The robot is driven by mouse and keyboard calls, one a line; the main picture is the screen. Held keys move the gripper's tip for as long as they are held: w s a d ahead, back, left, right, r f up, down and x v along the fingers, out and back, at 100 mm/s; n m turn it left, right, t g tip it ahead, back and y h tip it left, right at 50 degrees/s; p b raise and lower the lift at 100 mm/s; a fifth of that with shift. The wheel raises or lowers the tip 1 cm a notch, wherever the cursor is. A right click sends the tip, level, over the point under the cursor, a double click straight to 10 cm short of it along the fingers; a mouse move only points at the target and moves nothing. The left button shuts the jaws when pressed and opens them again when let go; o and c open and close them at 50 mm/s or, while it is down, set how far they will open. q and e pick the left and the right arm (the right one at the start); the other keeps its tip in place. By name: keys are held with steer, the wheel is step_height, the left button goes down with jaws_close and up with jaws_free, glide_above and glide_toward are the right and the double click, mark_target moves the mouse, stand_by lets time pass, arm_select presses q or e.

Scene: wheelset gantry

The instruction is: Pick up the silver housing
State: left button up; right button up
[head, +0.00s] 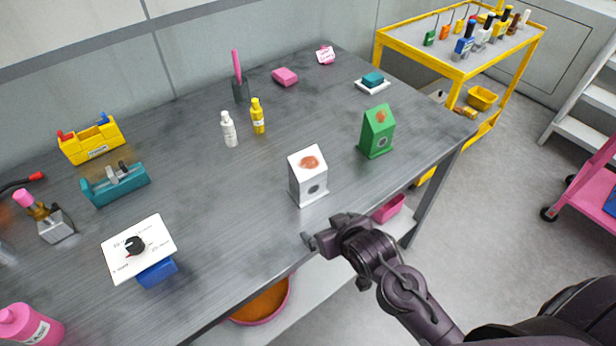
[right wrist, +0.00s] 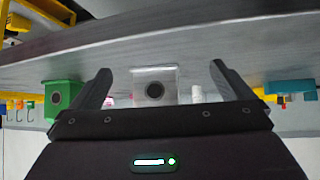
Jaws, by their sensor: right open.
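The silver housing (head: 308,184), a pale box with a slanted top, a reddish-brown patch and a dark round hole in its front, stands upright near the front edge of the table. It also shows in the right wrist view (right wrist: 154,99), between the two fingers in the picture. My right gripper (head: 312,239) is open and empty, off the table's front edge and just in front of the housing, apart from it. My left gripper is not in view.
A green housing (head: 377,134) stands to the right of the silver one. White (head: 229,130) and yellow (head: 258,117) bottles stand behind it. A white dial panel (head: 140,250) and a teal caddy (head: 115,184) are to the left. Bare grey tabletop (head: 225,190) lies between.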

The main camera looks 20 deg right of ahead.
mark_target(304, 161)
steer(key=w+r+t+y, duration=0.1)
steer(key=w+t, duration=0.1)
steer(key=w, duration=0.1)
steer(key=w+r+t+y, duration=0.1)
steer(key=w+r+t, duration=0.1)
steer(key=w+r+n+t+y, duration=0.1)
steer(key=w+t, duration=0.2)
steer(key=shift+w+d+r, duration=0.15)
steer(key=shift+w+r, duration=0.2)
steer(key=shift+w+r+t+y, duration=0.2)
steer(key=shift+r+t+y, duration=0.15)
steer(key=shift+t, duration=0.15)
steer(key=shift+w+r+n+p, duration=0.1)
steer(key=shift+w+n+p, duration=0.2)
steer(key=p+x, duration=0.1)
steer(key=x, duration=0.2)
steer(key=p+x, duration=0.1)
steer(key=x, duration=0.2)
steer(key=shift+w+d, duration=0.1)
steer(key=shift+d, duration=0.15)
steer(key=shift+w+a, duration=0.15)
steer(key=shift+w, duration=0.35)
steer(key=c, duration=1.3)
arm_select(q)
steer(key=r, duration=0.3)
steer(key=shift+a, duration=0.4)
arm_select(e)
steer(key=shift+c, duration=0.9)
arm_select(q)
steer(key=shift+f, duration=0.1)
